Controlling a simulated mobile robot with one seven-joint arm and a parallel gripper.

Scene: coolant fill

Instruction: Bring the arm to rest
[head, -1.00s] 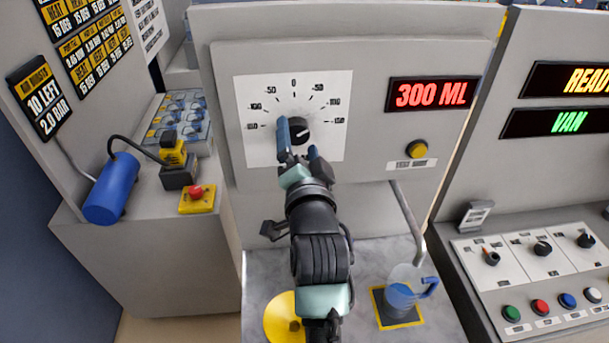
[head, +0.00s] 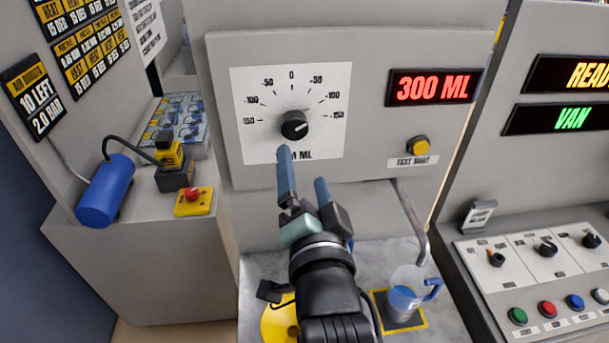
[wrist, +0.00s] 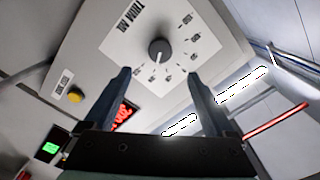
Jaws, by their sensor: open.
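My gripper (head: 304,168) is open and empty in the head view, its two blue fingers pointing up at the panel below the black dial knob (head: 294,125). The fingers are apart from the knob. In the wrist view the open fingers (wrist: 157,78) frame the lower area, with the knob (wrist: 159,50) beyond them and nothing between them. The knob sits on a white scale plate (head: 252,90), its pointer toward the right. Part of the lettering under the knob is hidden behind a finger.
A red display (head: 433,87) reads 300 ML, above a yellow button (head: 418,146). A jug (head: 405,290) with blue liquid stands under a spout (head: 412,222) at right. A yellow disc (head: 276,320) lies on the counter, partly behind my arm. A blue cylinder (head: 106,190) is at left.

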